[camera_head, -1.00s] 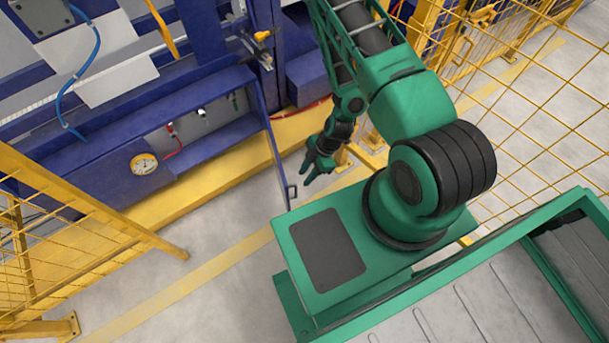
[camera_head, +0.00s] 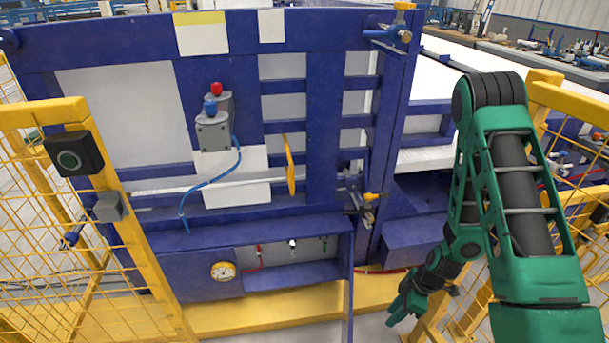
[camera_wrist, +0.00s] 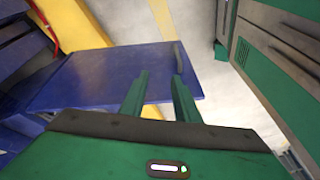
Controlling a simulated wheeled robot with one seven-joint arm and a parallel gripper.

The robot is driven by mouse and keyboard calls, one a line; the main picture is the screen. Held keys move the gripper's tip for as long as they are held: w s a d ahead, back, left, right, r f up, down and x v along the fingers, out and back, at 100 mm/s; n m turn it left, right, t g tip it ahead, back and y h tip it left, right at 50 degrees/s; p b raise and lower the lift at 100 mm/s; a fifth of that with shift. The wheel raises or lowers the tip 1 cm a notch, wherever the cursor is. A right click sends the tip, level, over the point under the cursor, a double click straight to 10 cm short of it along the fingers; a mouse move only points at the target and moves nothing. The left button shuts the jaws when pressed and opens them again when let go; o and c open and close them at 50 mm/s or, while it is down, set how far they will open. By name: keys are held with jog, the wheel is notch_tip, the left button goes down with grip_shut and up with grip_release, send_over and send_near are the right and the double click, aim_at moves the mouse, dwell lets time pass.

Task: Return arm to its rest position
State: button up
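My green arm (camera_head: 485,200) hangs down at the right of the head view, bent at the elbow. My gripper (camera_head: 396,313) points down and left, in front of the blue machine and right of its open cabinet door (camera_head: 348,290). In the wrist view, the two green fingers of my gripper (camera_wrist: 160,84) stand apart with nothing between them. The blue door panel (camera_wrist: 85,80) with a grey handle (camera_wrist: 179,58) lies beyond them. I cannot tell if the fingers touch it.
Yellow mesh fencing stands at left (camera_head: 50,200) and right (camera_head: 570,150). A yellow base strip (camera_head: 260,312) runs below the machine. Grey floor shows in the wrist view (camera_wrist: 195,25).

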jog(key=s+d+r+m+h, duration=0.1)
jog(key=d+r+m, duration=0.35)
jog(key=r, duration=0.75)
jog(key=s+d+r+m+h, duration=0.2)
jog(key=d+r+m, duration=0.3)
jog(key=r, duration=0.7)
jog(key=s+d+r+m, duration=0.2)
jog(key=s+r+m, duration=0.3)
jog(key=s+r, duration=0.3)
jog(key=s+d+r+m, duration=0.2)
jog(key=s+r+m, duration=0.3)
jog(key=s+r, duration=0.3)
jog(key=shift+s+r+m, duration=0.35)
jog(key=shift+s, duration=0.35)
